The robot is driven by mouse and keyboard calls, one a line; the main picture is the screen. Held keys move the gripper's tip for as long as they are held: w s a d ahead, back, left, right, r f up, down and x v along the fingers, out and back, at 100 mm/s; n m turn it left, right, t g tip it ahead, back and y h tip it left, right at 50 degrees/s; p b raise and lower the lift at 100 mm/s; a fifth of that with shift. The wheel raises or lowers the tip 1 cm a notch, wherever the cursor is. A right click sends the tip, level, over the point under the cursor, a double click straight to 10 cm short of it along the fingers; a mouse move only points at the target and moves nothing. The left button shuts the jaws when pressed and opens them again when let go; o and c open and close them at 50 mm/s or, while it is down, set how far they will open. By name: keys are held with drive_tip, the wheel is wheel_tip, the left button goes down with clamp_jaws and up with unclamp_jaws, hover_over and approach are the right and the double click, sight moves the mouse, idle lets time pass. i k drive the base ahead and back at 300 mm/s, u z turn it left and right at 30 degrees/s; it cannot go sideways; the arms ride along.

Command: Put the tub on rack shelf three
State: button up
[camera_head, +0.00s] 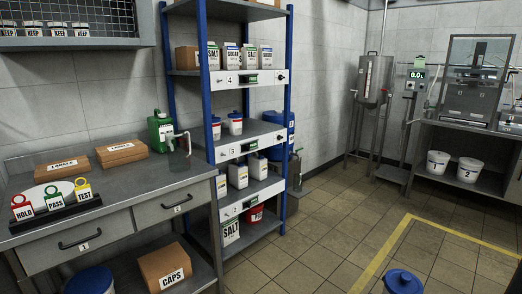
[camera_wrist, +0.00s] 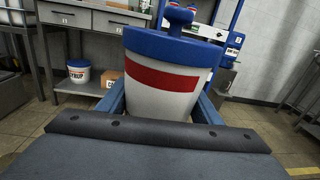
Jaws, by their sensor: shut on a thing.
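The tub (camera_wrist: 165,82) is white with a red band and a blue knobbed lid, and it fills the middle of the wrist view. My gripper (camera_wrist: 161,108) is shut on it, with a blue finger on each side. A blue knobbed lid (camera_head: 403,281) at the bottom edge of the head view looks like the same tub's top; its body is cut off. Rack shelf three (camera_head: 252,145), labelled 3, is the middle level of the blue-posted rack. Two small white tubs (camera_head: 235,124) with blue lids stand at its left; its right part looks bare.
Shelf four (camera_head: 248,78) above holds SALT and SUGAR cartons. Shelf two (camera_head: 251,197) below holds white containers. A steel bench (camera_head: 110,185) with drawers stands left of the rack. A blue drum (camera_head: 280,130) is behind the rack's right post. The tiled floor (camera_head: 320,235) in front is clear.

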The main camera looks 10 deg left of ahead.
sight(249, 128)
drive_tip(key=z, duration=0.25)
drive_tip(key=i, duration=2.25)
drive_tip(key=u, duration=1.5)
drive_tip(key=i, duration=0.55)
drive_tip(key=u, duration=0.6)
